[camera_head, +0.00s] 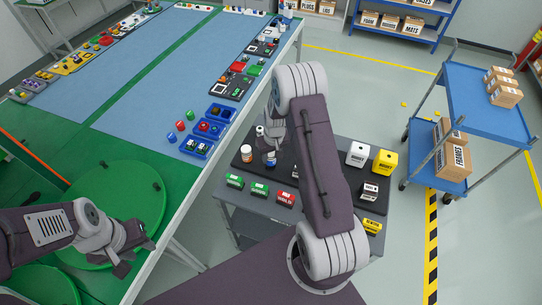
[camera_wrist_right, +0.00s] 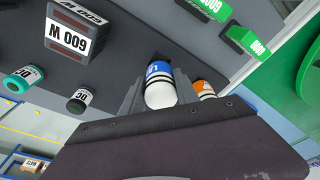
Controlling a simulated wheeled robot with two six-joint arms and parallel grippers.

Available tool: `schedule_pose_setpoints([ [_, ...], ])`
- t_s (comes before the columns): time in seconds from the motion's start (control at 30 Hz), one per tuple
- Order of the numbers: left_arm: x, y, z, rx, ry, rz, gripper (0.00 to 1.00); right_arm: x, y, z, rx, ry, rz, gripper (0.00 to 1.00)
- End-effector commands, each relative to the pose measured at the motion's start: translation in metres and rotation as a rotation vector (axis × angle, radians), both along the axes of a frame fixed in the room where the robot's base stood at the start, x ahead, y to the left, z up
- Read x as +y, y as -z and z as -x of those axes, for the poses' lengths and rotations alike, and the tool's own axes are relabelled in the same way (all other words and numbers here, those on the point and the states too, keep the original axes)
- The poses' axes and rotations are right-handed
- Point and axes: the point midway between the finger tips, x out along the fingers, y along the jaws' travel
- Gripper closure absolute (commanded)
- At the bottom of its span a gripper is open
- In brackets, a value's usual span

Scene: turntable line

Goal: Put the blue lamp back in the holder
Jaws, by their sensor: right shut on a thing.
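My right gripper (camera_head: 268,146) is over the dark bench top in the head view. In the right wrist view it is shut on a white cylinder with a blue lettered band (camera_wrist_right: 161,86). I cannot tell whether this is the blue lamp. A small blue piece (camera_head: 172,137) stands beside a red one (camera_head: 181,126) and a green one (camera_head: 190,114) on the long table. I cannot make out which thing is the lamp's holder. My left gripper (camera_head: 136,257) looks open and empty, over the near edge of the green turntable (camera_head: 115,190).
An orange-and-white bottle (camera_head: 247,155) is close to my right gripper. Green and red boxes line the bench front; white and yellow boxes (camera_head: 357,154) stand at its right. Blue trays (camera_head: 196,147) sit on the table edge. A blue cart (camera_head: 480,110) stands right.

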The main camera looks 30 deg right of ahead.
Motion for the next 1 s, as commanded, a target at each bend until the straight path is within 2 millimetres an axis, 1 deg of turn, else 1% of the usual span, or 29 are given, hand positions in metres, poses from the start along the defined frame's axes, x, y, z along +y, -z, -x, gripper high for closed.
schedule_pose_setpoints([
  [0.23,0.000,0.001,0.000,0.000,0.000,0.000,0.64,0.000,0.001,0.000,0.000,0.000,0.000,1.00],
  [1.0,0.000,0.014,0.000,0.000,0.000,0.000,0.64,0.000,0.017,0.000,0.000,0.000,0.000,1.00],
])
